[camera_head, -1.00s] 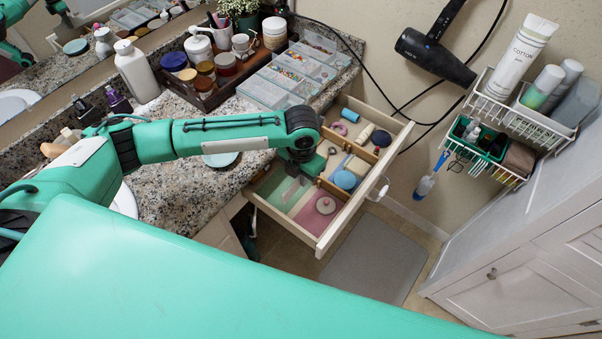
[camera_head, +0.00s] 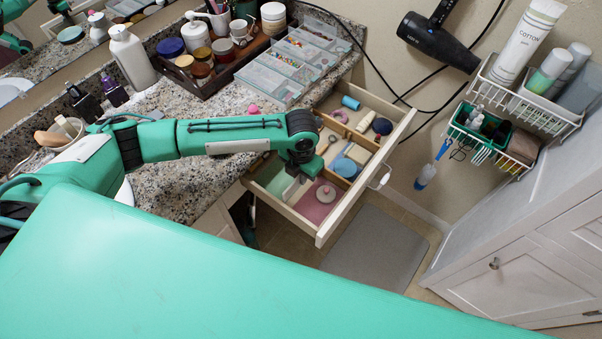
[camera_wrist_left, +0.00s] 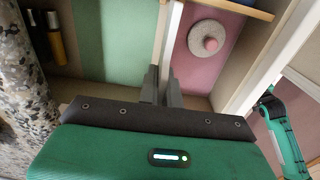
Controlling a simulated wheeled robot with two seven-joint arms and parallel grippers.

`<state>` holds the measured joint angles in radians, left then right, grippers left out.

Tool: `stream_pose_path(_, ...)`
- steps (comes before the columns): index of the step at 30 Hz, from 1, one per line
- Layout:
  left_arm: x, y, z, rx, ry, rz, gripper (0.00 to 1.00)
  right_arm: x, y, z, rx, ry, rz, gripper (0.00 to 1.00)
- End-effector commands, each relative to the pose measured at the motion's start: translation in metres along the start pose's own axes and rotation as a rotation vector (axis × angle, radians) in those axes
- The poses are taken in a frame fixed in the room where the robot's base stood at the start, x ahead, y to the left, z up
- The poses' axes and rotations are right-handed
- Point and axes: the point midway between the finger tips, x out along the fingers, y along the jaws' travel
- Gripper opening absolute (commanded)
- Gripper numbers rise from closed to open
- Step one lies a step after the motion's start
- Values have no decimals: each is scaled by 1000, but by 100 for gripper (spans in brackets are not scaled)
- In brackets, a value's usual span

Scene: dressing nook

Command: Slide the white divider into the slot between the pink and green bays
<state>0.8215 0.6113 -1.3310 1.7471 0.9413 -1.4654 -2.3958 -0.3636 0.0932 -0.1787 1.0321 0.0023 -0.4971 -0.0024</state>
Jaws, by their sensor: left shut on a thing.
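My left gripper (camera_head: 297,184) is over the near part of the open drawer. It is shut on the white divider (camera_wrist_left: 172,36), a thin upright strip that runs away from the fingers (camera_wrist_left: 161,88) in the left wrist view. The green bay (camera_wrist_left: 108,40) lies to the left of the divider and the pink bay (camera_wrist_left: 195,75) to the right. The divider lines up with the border between them. How deep it sits in the slot cannot be told, and the fingers hide its near end.
A round pink-knobbed item (camera_head: 325,194) lies in the pink bay. Wooden partitions (camera_head: 333,181) separate the farther bays, which hold several small items. The drawer's front wall (camera_head: 350,205) is close to the gripper. The granite counter (camera_head: 185,190) lies to the left.

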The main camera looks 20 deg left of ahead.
Motion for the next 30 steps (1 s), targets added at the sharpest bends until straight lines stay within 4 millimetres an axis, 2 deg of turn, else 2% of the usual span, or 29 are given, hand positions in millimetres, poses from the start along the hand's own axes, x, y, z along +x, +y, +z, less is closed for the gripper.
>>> stream_pose_path(30,0,0,0,0,1,0,0,-7,0,0,1,-3,0,99)
